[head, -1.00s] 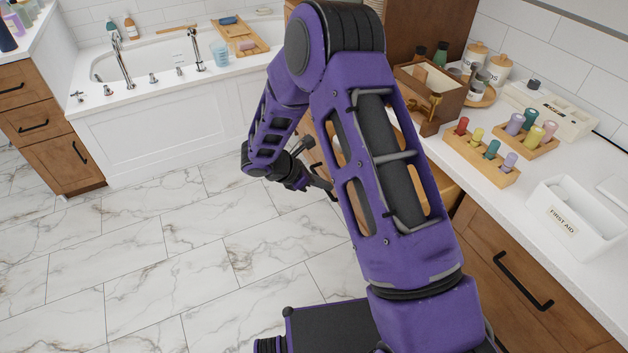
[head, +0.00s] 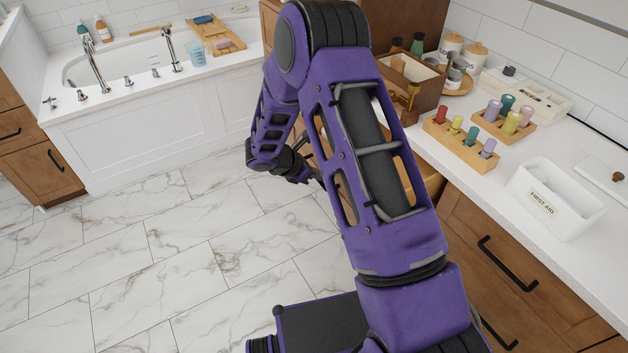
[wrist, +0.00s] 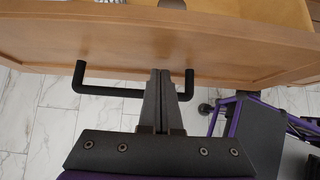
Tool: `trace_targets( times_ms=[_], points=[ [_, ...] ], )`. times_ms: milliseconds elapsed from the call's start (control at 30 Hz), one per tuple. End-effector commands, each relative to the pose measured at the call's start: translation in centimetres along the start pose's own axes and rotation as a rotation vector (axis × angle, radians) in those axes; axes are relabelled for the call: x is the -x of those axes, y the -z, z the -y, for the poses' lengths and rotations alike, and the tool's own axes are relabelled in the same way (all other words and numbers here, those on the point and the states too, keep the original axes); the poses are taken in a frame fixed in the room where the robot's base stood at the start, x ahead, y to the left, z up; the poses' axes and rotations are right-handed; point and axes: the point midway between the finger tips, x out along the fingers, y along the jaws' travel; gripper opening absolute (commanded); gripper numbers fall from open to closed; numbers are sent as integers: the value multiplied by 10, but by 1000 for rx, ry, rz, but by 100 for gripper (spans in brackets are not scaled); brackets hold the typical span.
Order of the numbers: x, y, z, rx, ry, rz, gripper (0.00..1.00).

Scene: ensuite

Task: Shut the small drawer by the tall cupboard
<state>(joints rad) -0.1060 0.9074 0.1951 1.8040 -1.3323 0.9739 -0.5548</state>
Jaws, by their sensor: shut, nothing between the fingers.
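The small drawer (head: 412,182) stands open, mostly hidden behind my arm in the head view. In the wrist view its light wooden front (wrist: 225,50) spans the top of the picture, with a black bar handle (wrist: 112,91) on it. My gripper (wrist: 163,72) is shut and empty. Its fingertips overlap the handle and point at the drawer front; I cannot tell if they touch it. In the head view my gripper (head: 318,181) is partly hidden by my arm. The tall cupboard (head: 408,28) rises in brown wood behind my arm.
The white counter (head: 470,190) at right holds a brown wooden box (head: 408,90), bottle racks (head: 458,146) and a first aid box (head: 550,205). A bathtub (head: 140,100) stands at the back left. The marble floor (head: 170,230) at left is clear.

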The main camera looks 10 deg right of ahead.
Motion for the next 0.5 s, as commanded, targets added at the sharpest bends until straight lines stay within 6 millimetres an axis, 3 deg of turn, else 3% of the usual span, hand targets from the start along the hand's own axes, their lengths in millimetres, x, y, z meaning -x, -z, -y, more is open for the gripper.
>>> trace_targets(
  times_ms=[500],
  points=[
    [-99, -98, 2, -5, 4, 3, 0]
  ],
)
